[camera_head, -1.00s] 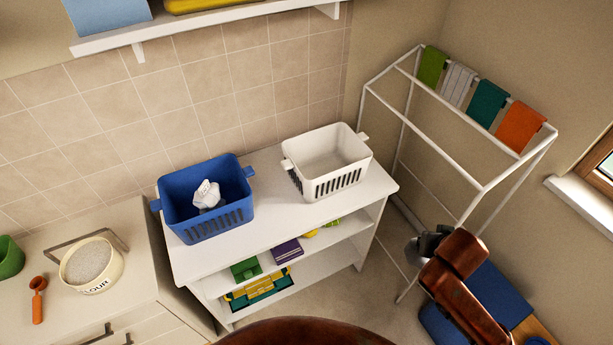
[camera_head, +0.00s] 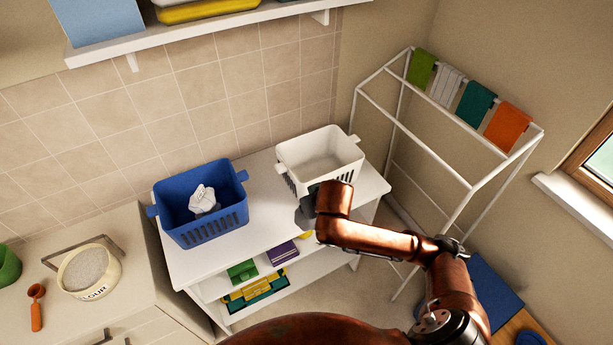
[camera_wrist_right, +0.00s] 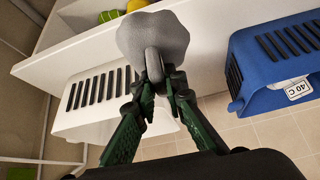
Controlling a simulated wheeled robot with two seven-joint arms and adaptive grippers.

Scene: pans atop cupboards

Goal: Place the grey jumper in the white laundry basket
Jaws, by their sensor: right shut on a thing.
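The white laundry basket (camera_head: 322,147) stands on the white shelf unit's top, right of the blue basket. It looks empty inside, and its slotted wall shows in the right wrist view (camera_wrist_right: 95,95). My right gripper (camera_wrist_right: 155,78) is shut on the grey jumper (camera_wrist_right: 152,38), which bunches out past the fingertips. In the head view the grey jumper (camera_head: 305,212) is a small dark grey patch beside my wrist, at the front of the white basket and partly hidden by my arm. It is outside the basket's opening. My left gripper is not in view.
A blue basket (camera_head: 213,228) holding a white cloth (camera_head: 203,200) stands to the left. A white drying rack (camera_head: 470,186) with several cloths stands at the right. A wall shelf (camera_head: 200,32) hangs above. A flour tub (camera_head: 90,272) is on the left counter.

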